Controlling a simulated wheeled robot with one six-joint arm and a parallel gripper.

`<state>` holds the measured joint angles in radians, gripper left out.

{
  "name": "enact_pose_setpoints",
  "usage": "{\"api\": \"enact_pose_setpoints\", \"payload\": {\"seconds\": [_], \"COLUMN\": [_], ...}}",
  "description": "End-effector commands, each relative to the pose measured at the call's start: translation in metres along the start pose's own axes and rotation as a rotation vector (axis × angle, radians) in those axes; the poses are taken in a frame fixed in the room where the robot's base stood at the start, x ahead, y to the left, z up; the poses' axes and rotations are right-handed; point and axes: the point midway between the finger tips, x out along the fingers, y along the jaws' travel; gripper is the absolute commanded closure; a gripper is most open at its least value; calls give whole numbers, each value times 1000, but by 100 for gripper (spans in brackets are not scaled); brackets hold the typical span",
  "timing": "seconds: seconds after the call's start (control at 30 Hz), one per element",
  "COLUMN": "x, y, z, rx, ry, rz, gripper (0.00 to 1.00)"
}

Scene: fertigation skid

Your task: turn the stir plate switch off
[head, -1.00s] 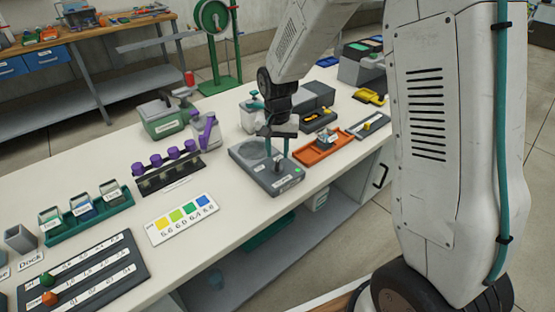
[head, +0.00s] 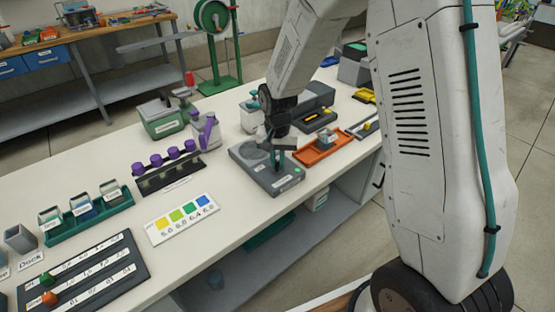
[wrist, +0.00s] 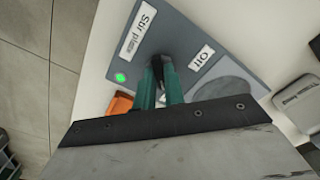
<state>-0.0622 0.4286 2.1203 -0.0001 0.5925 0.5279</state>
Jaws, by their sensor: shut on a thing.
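The grey stir plate (head: 287,184) lies on the white bench, with a round disc on its top. The wrist view shows the plate (wrist: 178,36) close up, with a "Stir plate" label (wrist: 137,31), an "Off" label (wrist: 201,57) and a green light (wrist: 120,77). My gripper (head: 277,166) points down at the plate. In the wrist view my gripper's teal fingers (wrist: 164,80) are shut on the dark switch (wrist: 171,63) between the two labels. The fingers partly hide the switch, so its exact setting is unclear.
An orange tray (head: 310,160) with a small item stands right of the plate. A rack with purple caps (head: 172,154) and a colour chart (head: 182,219) stand left. A white bottle (head: 249,116) and dark boxes are behind. The bench's front edge is close to the plate.

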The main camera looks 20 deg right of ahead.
Motion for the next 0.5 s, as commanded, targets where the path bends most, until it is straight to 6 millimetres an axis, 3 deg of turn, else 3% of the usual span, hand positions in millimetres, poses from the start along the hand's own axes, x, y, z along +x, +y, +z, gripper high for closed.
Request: {"api": "enact_pose_setpoints", "payload": {"seconds": [0.27,0.5], "x": [0,0], "y": [0,0], "z": [0,0], "rx": [-88,-274], "ry": [0,0], "rz": [0,0], "gripper": [100,100]}}
